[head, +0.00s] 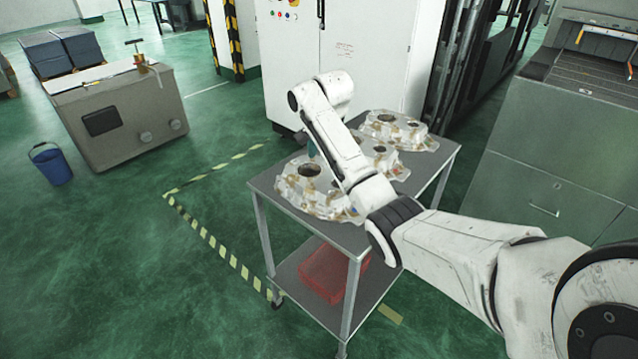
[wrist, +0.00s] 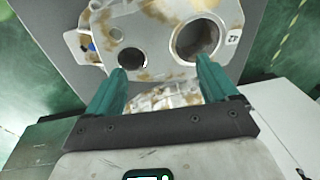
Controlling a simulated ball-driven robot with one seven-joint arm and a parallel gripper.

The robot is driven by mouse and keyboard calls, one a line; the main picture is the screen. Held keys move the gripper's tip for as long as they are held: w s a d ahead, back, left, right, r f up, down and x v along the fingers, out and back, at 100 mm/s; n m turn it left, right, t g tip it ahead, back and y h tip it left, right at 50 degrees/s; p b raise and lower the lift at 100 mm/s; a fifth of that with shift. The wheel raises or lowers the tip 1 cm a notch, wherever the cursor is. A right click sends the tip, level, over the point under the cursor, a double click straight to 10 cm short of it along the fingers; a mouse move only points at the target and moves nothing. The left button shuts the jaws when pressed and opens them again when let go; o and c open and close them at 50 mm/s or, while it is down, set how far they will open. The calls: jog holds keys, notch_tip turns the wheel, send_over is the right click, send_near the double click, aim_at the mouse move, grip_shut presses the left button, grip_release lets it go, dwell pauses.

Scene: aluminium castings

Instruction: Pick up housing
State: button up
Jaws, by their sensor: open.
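Several pale aluminium housings with brown stains stand on the grey cart. The nearest housing (head: 300,187) is at the front left of its top, another (head: 385,158) is in the middle, and a third (head: 402,131) is at the back. My gripper is mostly hidden behind my arm in the head view. In the wrist view my gripper (wrist: 161,66) is open, its teal fingers apart over a housing (wrist: 155,35) with two round holes and a small number tag. I cannot tell whether the fingers touch it. Part of another housing (wrist: 165,97) shows between the fingers.
The cart (head: 352,236) has a red crate (head: 328,272) on its lower shelf. A white cabinet (head: 375,70) stands behind it and a grey machine (head: 545,150) to the right. A beige box (head: 125,120) and blue bucket (head: 52,165) are left; green floor between is clear.

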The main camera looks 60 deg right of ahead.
aim_at(326, 178)
jog(key=f, duration=0.2)
jog(key=d+f, duration=0.1)
jog(key=f, duration=0.2)
jog(key=f+p, duration=0.1)
jog(key=f, duration=0.2)
jog(key=shift+w+d, duration=0.2)
jog(key=shift+w, duration=0.1)
jog(key=shift+c, duration=0.2)
grip_shut()
dwell(0.4)
jog(key=shift+w+r, duration=0.1)
